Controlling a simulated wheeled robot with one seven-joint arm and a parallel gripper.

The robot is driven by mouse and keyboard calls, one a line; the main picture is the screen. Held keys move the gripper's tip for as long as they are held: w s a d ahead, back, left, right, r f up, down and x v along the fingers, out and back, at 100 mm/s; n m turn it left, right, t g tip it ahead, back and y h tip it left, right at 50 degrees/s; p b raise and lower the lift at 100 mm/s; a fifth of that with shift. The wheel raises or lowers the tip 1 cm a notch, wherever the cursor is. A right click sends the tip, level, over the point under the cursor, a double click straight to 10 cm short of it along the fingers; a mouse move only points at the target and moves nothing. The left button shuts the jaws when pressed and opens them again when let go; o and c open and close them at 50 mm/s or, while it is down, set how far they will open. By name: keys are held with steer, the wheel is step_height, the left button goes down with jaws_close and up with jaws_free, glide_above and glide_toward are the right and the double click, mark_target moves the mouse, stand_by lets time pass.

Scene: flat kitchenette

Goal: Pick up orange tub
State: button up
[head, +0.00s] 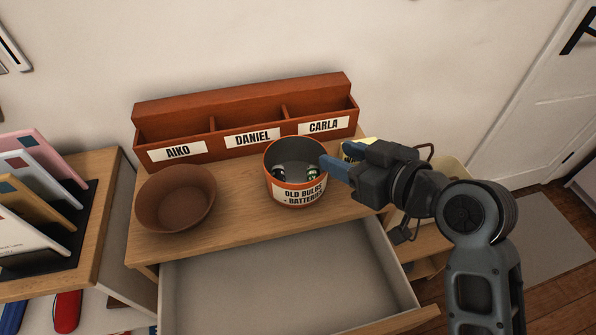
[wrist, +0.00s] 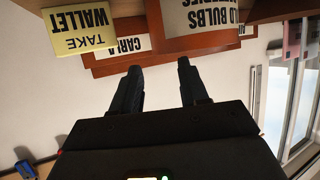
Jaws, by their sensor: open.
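The orange tub (head: 296,196) stands upright on the wooden cabinet top. Its white label reads "OLD BULBS + BATTERIES", and a few small items lie inside its dark interior. My gripper (head: 332,168) is open at the tub's right side, its blue fingers pointing left at the rim. Whether a finger touches the tub or overlaps the rim is unclear. In the wrist view, which is upside down, the gripper (wrist: 160,72) has its two dark fingers apart with nothing between them. The tub (wrist: 205,42) shows there at the top, beyond the right finger, partly cut off.
A red-brown organizer (head: 240,101) labelled AIKO, DANIEL and CARLA stands behind the tub. A brown bowl (head: 176,200) sits to the left. A yellow "TAKE WALLET" note (wrist: 80,27) is near the gripper. An open, empty-looking drawer (head: 270,285) juts out in front.

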mark_target(308, 143)
steer(key=x, duration=0.5)
steer(key=shift+a, duration=0.1)
steer(key=c, duration=0.7)
jaws_close()
steer(key=shift+f, duration=0.1)
